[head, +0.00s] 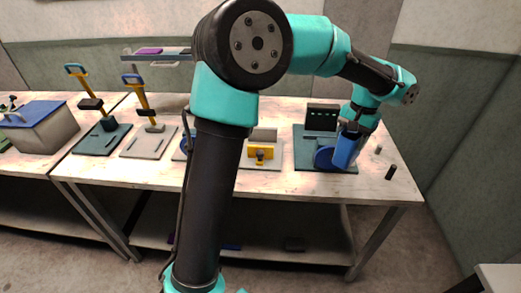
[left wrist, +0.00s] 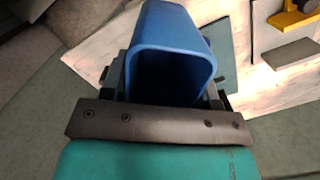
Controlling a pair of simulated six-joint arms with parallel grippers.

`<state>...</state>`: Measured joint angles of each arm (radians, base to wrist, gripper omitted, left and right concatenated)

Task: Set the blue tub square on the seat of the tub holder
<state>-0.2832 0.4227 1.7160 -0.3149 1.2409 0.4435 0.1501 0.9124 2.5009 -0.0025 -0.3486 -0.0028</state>
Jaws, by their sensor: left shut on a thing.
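The blue tub (head: 346,150) hangs in my left gripper (head: 354,127) at the right end of the bench. It looks slightly tilted in the head view. In the left wrist view the tub (left wrist: 172,30) sits between the fingers, with its open mouth towards the camera. My right gripper is not in view.
A small dark cylinder (head: 390,172) stands right of the plate, near the bench edge. A yellow fixture (head: 260,154) on a grey plate is to the left. Farther left are two yellow-handled devices (head: 142,100) and a grey bin (head: 42,130). My arm hides part of the bench.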

